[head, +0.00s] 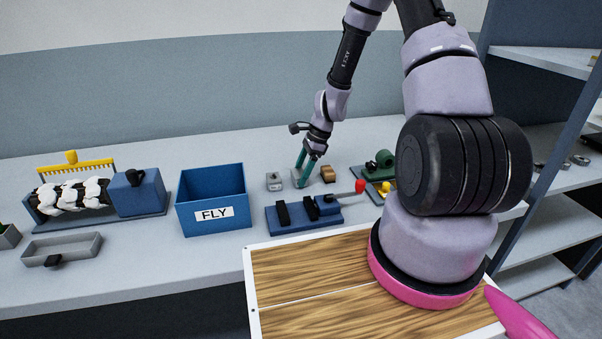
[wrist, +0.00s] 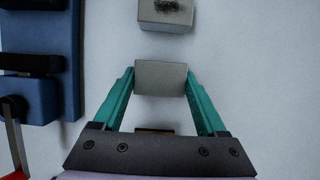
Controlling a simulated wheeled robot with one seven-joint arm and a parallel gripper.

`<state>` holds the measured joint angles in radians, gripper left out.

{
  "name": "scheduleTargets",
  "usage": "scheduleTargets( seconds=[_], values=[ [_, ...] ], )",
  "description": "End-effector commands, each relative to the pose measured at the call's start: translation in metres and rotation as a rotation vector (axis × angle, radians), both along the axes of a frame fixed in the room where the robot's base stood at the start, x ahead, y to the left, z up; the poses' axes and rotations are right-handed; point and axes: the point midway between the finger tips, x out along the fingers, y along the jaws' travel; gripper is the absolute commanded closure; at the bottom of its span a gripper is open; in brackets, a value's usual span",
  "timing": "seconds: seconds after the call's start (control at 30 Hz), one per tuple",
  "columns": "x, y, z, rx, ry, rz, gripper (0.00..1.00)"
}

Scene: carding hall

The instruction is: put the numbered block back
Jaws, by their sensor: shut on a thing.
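My gripper (head: 299,172) reaches down to the grey bench behind the blue clamp fixture. Its teal fingers are shut on a small plain grey block (wrist: 160,77), which also shows low between the fingers in the head view (head: 297,180). The block looks level; I cannot tell whether it touches the bench. No number is readable on it. A second grey block (head: 274,182) with a dark mark on top stands to its left, at the top edge of the wrist view (wrist: 166,12). A brown block (head: 328,174) stands to its right, mostly hidden behind my gripper in the wrist view.
A blue bin labelled FLY (head: 211,199) stands left of the blocks. The blue fixture (head: 303,214) with black clamps and a red-knobbed lever lies in front. A green device (head: 380,162) is to the right. A roller with a yellow comb (head: 75,161) and a grey tray (head: 62,249) are far left.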

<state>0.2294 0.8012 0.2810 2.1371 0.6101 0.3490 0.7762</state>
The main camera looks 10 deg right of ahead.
Motion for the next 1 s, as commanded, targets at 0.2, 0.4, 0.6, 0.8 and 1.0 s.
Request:
scheduleTargets(
  seconds=[0.2,0.4,0.6,0.8,1.0],
  values=[
    [0.0,0.0,-0.002,0.0,0.0,0.0,0.0],
    [0.0,0.0,-0.001,0.0,0.0,0.0,0.0],
    [0.001,-0.009,0.022,-0.002,-0.003,0.0,0.0],
    [0.0,-0.025,0.063,-0.002,-0.003,0.0,0.0],
    [0.0,-0.039,0.096,-0.001,-0.002,0.0,0.0]
  ],
)
